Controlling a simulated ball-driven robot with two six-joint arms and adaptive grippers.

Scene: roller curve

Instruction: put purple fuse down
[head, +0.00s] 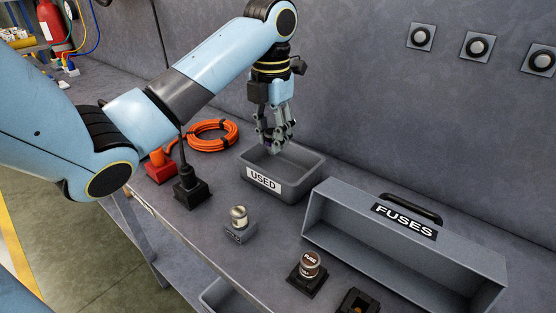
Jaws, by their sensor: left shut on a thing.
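My left gripper (277,148) points down over the grey bin labelled USED (264,182), with its fingertips near the bin's far left part. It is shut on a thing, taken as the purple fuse. The fingers hide that thing, and I cannot make out its purple colour. I cannot tell whether the fingertips are above the bin's rim or inside it. The visible floor of the bin looks bare. My right gripper is not in view.
A grey box labelled FUSES (340,231) stands at right. A brown-topped fuse (309,263) and a pale metallic fuse (239,216) sit in holders near the front edge. An orange cable coil (211,124) lies left of the bin; the wall rises behind.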

